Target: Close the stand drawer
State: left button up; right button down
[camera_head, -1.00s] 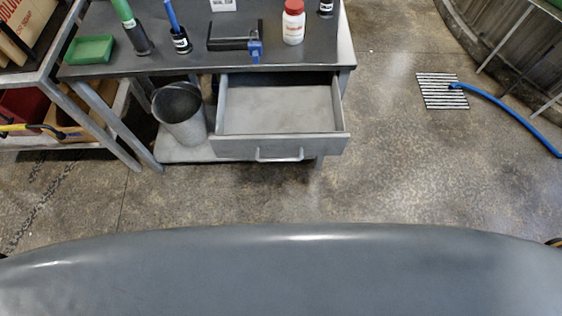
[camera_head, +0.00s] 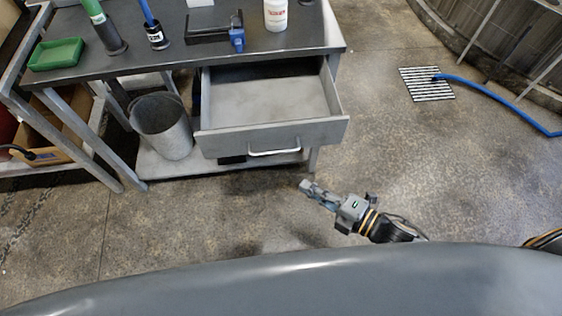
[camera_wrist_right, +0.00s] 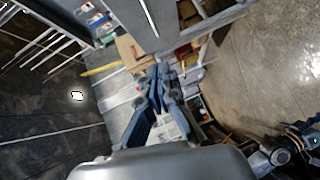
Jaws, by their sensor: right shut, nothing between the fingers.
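The stand drawer (camera_head: 270,98) is pulled out from under the grey stand (camera_head: 240,50) in the head view. It looks empty, with a pale handle (camera_head: 274,149) on its front. My right gripper (camera_head: 306,187) is shut and empty, in front of and to the lower right of the handle, apart from it. In the right wrist view my right gripper (camera_wrist_right: 158,84) shows its fingers together. My left gripper is not in view.
A grey bucket (camera_head: 163,126) stands on the stand's lower shelf, left of the drawer. A green tray (camera_head: 56,54) and a white bottle (camera_head: 276,14) are on top. A floor grate (camera_head: 427,84) with a blue hose lies at right. The floor before the drawer is clear.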

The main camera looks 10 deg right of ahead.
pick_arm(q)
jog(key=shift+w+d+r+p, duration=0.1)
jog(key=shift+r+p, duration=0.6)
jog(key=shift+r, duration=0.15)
pick_arm(e)
jog(key=w+a+f, duration=0.2)
jog(key=w+a, duration=0.3)
jog(key=w, duration=0.4)
jog(key=shift+w+a, duration=0.2)
jog(key=shift+a, duration=0.2)
